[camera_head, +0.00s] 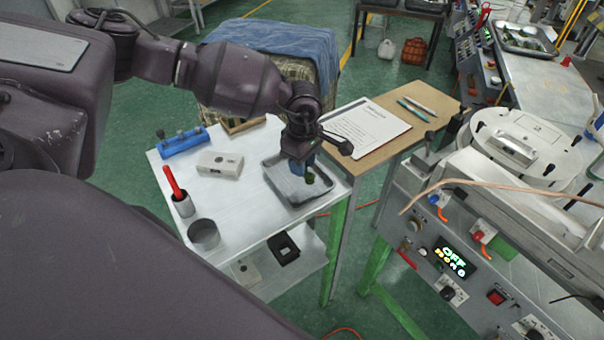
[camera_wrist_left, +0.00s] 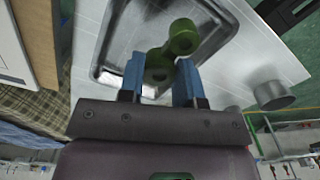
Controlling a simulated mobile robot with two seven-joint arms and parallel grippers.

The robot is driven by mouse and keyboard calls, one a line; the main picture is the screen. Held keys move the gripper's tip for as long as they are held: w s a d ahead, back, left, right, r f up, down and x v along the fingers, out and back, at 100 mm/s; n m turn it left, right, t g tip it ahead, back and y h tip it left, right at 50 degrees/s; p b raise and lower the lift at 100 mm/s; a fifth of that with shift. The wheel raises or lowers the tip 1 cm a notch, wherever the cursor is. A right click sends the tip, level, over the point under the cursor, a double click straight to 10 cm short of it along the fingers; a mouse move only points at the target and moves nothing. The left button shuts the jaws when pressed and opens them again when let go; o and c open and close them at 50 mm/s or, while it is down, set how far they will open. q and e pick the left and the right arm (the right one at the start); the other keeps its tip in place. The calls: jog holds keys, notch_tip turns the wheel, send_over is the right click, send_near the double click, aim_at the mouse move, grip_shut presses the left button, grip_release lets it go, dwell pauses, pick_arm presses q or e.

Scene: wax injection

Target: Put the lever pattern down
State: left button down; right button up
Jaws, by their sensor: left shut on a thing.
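The lever pattern is a green piece with rounded ends; it shows low at my left gripper in the head view (camera_head: 310,178) and clearly in the left wrist view (camera_wrist_left: 181,38). My left gripper (camera_head: 302,168) has blue fingers and is shut on the pattern's lower round end, as the left wrist view (camera_wrist_left: 161,82) shows. The gripper points down over a grey metal tray (camera_head: 277,184) on the white table. The tray also fills the background in the left wrist view (camera_wrist_left: 108,48). I cannot tell whether the pattern touches the tray floor. My right gripper is out of view.
On the white table (camera_head: 240,200) stand a blue rack (camera_head: 183,144), a pale block (camera_head: 220,164), a red-handled tool in a cup (camera_head: 181,200) and a metal cup (camera_head: 204,234). A clipboard (camera_head: 365,127) lies behind right. The injection machine (camera_head: 470,220) stands at right.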

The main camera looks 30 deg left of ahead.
aim_at(302, 184)
pick_arm(q)
notch_tip(302, 184, down, 4)
jog(key=shift+r, duration=0.15)
jog(key=shift+f, duration=0.3)
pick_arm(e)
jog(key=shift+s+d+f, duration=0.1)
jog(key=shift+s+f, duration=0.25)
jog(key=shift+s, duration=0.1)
pick_arm(q)
jog(key=shift+f, duration=0.15)
jog(key=c, duration=1.2)
grip_release()
jog(key=o, duration=0.4)
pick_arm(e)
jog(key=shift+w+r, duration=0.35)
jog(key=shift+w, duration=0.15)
